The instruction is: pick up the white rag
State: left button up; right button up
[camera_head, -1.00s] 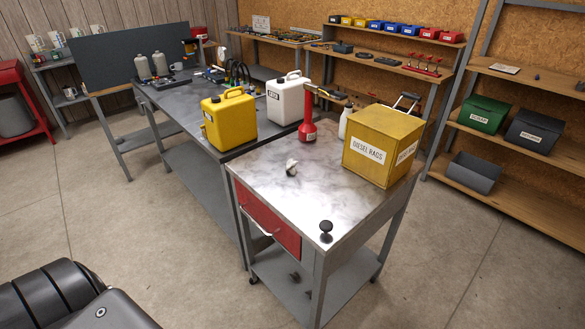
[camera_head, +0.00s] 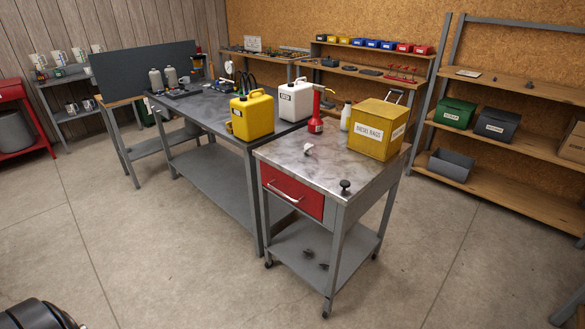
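A small crumpled white rag (camera_head: 308,149) lies on the metal top of the cart (camera_head: 290,161), left of the yellow box labelled "DIESEL RAGS" (camera_head: 376,129). It is small in this view and its folds are hard to make out. A dark rounded part of my own body shows at the bottom left corner. Neither gripper can be seen, and nothing touches the rag.
On the cart stand a red oil can (camera_head: 315,125), a white bottle (camera_head: 345,117) and a black knob (camera_head: 345,185). A yellow canister (camera_head: 252,116) and a white canister (camera_head: 296,100) stand on the workbench (camera_head: 205,113) behind. The floor in front (camera_head: 180,255) is clear.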

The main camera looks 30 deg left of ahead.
aim_at(308, 147)
jog(key=k, duration=0.6)
jog(key=z, duration=0.7)
jog(key=i, duration=3.75)
jog(key=u, duration=4.1)
jog(key=k, duration=0.6)
jog(key=z, duration=1.05)
